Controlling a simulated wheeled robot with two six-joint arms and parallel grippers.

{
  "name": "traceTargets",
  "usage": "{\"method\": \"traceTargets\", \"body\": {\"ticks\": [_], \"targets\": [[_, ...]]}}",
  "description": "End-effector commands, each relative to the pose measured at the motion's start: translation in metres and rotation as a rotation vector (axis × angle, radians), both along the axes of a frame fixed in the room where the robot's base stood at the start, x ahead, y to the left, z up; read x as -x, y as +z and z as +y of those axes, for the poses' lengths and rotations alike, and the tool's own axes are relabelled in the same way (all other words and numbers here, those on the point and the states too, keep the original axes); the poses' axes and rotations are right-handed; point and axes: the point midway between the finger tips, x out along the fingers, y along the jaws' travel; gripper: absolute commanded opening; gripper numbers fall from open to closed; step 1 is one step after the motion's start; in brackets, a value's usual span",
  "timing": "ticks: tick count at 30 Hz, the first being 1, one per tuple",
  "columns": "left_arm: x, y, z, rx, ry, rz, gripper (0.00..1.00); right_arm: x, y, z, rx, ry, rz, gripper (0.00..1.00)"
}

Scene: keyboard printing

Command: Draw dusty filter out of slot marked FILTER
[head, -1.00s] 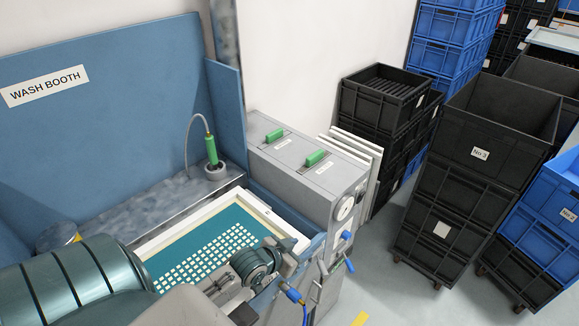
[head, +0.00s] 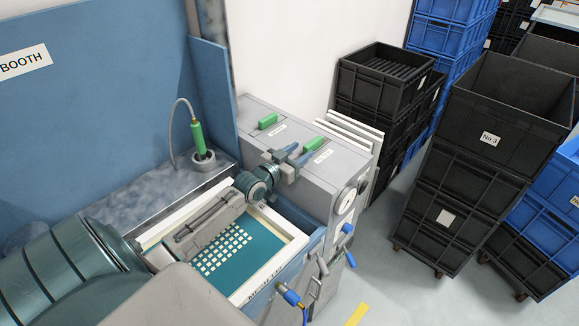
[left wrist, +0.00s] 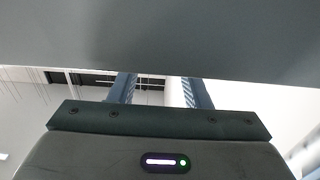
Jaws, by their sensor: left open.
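The grey cabinet (head: 322,181) has two green handles on its top. The far-left handle (head: 268,121) and the right handle (head: 315,145) each have a small white label beside them. The label by the right handle (head: 322,157) is too small to read surely. No filter body shows outside the cabinet. My left gripper (head: 293,155) is open above the cabinet top, close beside the right handle on its left. I cannot tell whether it touches the handle. In the left wrist view its two fingers (left wrist: 160,92) stand apart below a grey surface. My right gripper is out of view.
A white-framed screen (head: 296,248) lies in the wash booth under my left arm. A green-handled sprayer (head: 197,138) stands behind it. White panels (head: 350,131) lean beyond the cabinet. Black crates (head: 435,205) stand right, with clear floor (head: 385,265) before them.

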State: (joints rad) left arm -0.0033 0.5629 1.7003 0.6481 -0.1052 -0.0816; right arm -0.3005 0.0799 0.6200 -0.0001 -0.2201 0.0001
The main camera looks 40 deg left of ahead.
Motion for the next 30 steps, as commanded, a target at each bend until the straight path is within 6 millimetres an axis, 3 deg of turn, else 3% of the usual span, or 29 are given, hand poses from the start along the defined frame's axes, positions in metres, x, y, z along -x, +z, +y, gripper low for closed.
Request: {"method": "traceTargets", "body": {"ticks": [3, 9, 22, 29, 30], "targets": [[-0.021, -0.003, -0.001, 0.004, 0.003, -0.003, 0.44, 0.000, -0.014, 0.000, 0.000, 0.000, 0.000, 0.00], [-0.043, -0.001, -0.003, 0.002, 0.003, -0.001, 0.44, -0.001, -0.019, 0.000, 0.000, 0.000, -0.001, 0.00], [-0.052, 0.000, -0.004, 0.000, 0.001, 0.002, 0.44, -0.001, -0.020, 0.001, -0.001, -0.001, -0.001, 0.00], [-0.051, 0.000, -0.004, 0.000, 0.001, 0.001, 0.00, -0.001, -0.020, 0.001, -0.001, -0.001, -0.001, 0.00], [-0.051, 0.000, -0.004, 0.000, 0.001, 0.001, 0.00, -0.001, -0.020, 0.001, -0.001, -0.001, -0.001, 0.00]]}}
